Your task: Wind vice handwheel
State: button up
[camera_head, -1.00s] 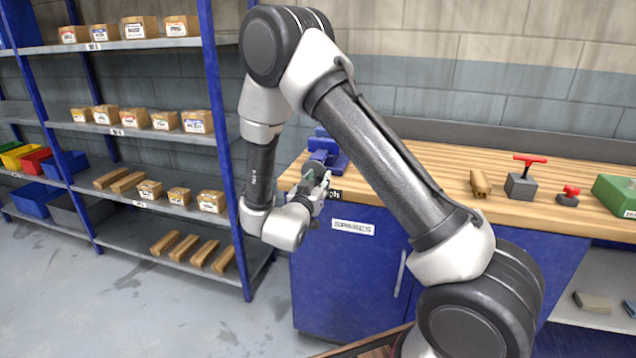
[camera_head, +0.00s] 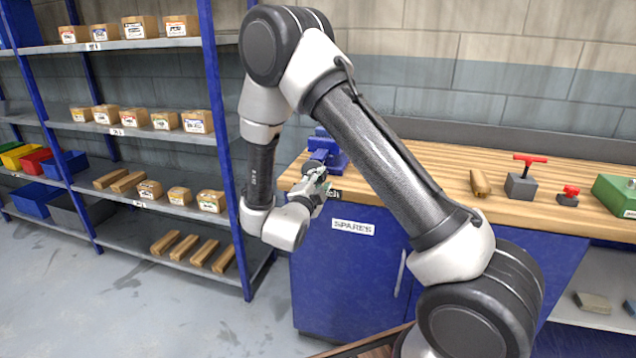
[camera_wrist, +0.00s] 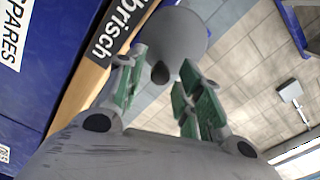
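The blue vice (camera_head: 326,146) stands at the left end of the wooden bench, partly behind my arm. In the wrist view, its grey round handwheel (camera_wrist: 190,35) shows beyond my fingers, with a small dark knob (camera_wrist: 187,70) on its near side. My gripper (camera_wrist: 158,85) has green-padded fingers spread apart, one on each side of the knob area. The fingers look open, and I see no clear contact with the wheel or knob. In the head view my gripper (camera_head: 318,185) is at the bench's left front corner, just in front of the vice; the handwheel is hard to make out there.
A blue-posted shelf (camera_head: 222,150) stands left. A blue SPARES cabinet (camera_head: 345,270) is below.

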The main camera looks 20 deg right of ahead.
jog(key=m, duration=0.5)
jog(key=shift+m, duration=0.4)
jog(key=m, duration=0.5)
jog(key=shift+m, duration=0.3)
grip_shut()
jog(key=n, duration=0.1)
jog(key=r+n, duration=0.1)
jog(key=n, duration=0.1)
jog(key=shift+w+a, duration=0.1)
jog(key=shift+n, duration=0.4)
jog(key=n, duration=0.3)
jog(key=shift+w+a+r, duration=0.15)
jog(key=shift+a+r, duration=0.05)
jog(key=shift+r, duration=0.15)
